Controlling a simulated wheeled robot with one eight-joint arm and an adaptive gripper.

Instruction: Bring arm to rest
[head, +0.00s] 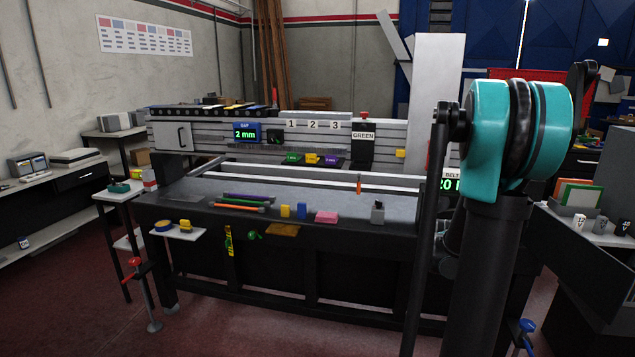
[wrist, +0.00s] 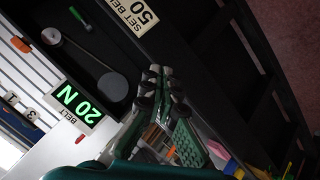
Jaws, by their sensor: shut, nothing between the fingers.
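My arm stands folded upright at the right of the head view, with its large teal joint (head: 490,130) close to the camera. My gripper (wrist: 161,82) shows in the wrist view with its two dark fingers close together and nothing held. It is in the air, apart from the dark front of the machine. My gripper cannot be made out in the head view.
The grid table (head: 330,200) holds pens, a pink block (head: 326,217) and small coloured items. A "20 N" belt display (wrist: 77,108) and a "SET BELT 50" label (wrist: 136,14) are near my gripper. A small side shelf (head: 180,232) juts out at the left. Floor is clear in front.

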